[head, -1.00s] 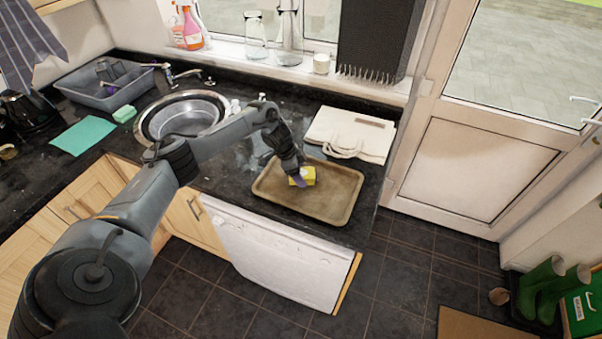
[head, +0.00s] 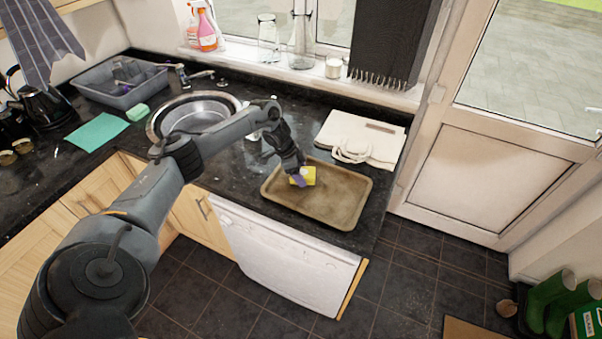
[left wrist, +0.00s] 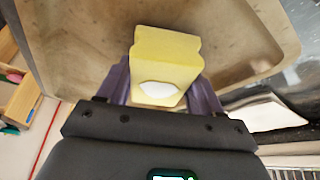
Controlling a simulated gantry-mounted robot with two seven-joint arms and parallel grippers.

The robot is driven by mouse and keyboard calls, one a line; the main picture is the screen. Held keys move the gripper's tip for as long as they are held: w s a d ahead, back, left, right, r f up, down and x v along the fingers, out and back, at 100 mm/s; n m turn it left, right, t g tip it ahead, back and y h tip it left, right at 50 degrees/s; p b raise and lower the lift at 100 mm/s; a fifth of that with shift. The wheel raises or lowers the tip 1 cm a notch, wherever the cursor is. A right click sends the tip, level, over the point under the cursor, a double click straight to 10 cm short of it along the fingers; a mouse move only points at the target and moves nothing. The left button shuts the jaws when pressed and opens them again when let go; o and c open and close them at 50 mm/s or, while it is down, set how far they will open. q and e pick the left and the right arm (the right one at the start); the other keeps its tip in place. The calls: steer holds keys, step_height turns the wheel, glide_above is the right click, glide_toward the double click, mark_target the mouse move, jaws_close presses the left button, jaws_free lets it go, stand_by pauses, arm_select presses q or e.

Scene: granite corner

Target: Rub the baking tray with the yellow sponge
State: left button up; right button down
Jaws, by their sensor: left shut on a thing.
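The brown, stained baking tray (head: 335,205) lies flat on the dark counter above the white appliance front. My left gripper (head: 300,180) is over the left part of the tray, shut on the yellow sponge (head: 308,173). In the left wrist view the sponge (left wrist: 165,58) sits between the two purple fingers (left wrist: 163,92), with a white patch on its near face. The tray (left wrist: 92,35) shows behind it. I cannot tell whether the sponge touches the tray's surface. My right gripper is not in view.
A folded cream cloth bag (head: 362,138) lies just behind the tray. The round sink (head: 160,128) is to the left, with a green cloth (head: 97,132) and a grey dish tub (head: 122,95) beyond. Glass vessels (head: 268,38) stand on the sill.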

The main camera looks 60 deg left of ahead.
arm_select(q)
step_height(320, 180, up, 5)
steer(key=p, duration=0.4)
steer(key=shift+f, duration=0.15)
steer(key=shift+r+p, duration=0.3)
steer(key=shift+r, duration=0.05)
steer(key=shift+r+p, duration=1.5)
steer(key=shift+p, duration=0.05)
steer(key=shift+w+d+f, duration=0.1)
